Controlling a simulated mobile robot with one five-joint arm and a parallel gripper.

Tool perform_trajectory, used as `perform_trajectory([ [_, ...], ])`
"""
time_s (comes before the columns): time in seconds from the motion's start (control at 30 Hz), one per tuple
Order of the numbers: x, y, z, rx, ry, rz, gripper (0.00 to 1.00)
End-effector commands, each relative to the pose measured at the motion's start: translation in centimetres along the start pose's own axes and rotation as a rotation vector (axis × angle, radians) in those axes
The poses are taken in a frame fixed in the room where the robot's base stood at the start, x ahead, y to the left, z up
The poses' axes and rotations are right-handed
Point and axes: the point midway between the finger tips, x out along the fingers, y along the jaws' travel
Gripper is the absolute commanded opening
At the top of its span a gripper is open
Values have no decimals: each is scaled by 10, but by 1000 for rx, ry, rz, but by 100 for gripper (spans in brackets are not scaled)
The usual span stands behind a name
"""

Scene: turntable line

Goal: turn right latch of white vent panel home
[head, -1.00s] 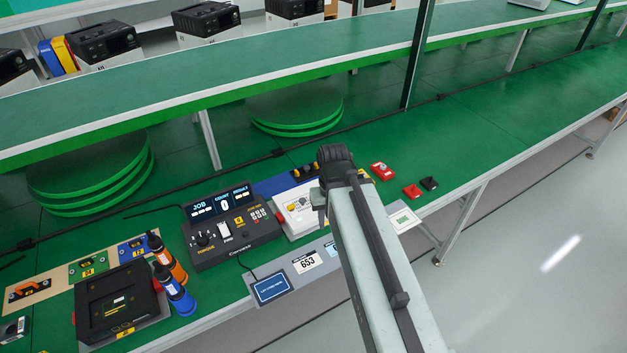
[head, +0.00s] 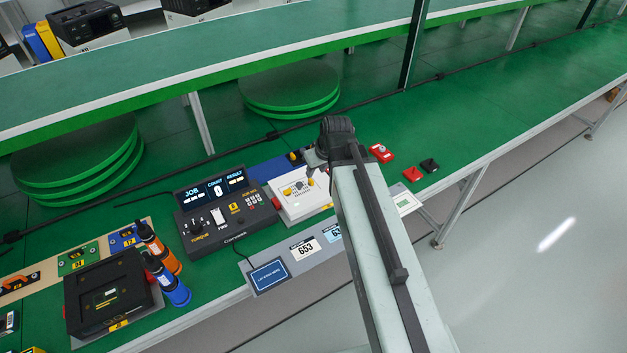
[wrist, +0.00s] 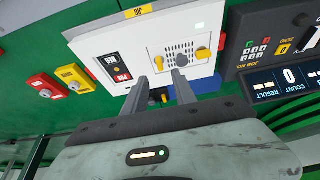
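The white vent panel (head: 290,207) lies on the green bench, partly hidden by my arm in the head view. It also shows in the wrist view (wrist: 103,50), turned about half round, with a slotted vent (wrist: 180,48). Two yellow latches sit beside the vent. The right latch (head: 311,182) is the left one in the wrist view (wrist: 158,63). The left latch (head: 287,192) is on the other side (wrist: 203,53). My gripper (wrist: 162,74) is open, its two grey fingers apart near the right latch. I cannot tell whether they touch it.
A black controller (head: 225,218) with a display stands left of the panel. The bench is clear further right.

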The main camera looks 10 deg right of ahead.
Motion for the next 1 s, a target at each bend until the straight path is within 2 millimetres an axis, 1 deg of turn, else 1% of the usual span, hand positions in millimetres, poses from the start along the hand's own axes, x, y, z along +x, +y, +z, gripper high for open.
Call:
perform_trajectory([
  [0.03,10,0,1,0,-1,0,33],
  [0.17,32,0,3,1,-1,0,33],
  [0.3,59,1,3,2,-2,0,33],
  [0.4,72,1,3,3,-2,0,33],
  [0.5,76,1,2,4,-2,1,33],
  [0.7,73,1,1,4,-2,1,33],
  [0.73,73,1,1,4,-3,1,30],
  [0.83,73,1,1,4,-3,1,2],
  [0.87,73,1,1,4,-3,1,0],
  [1.0,73,1,1,5,-3,1,0],
])
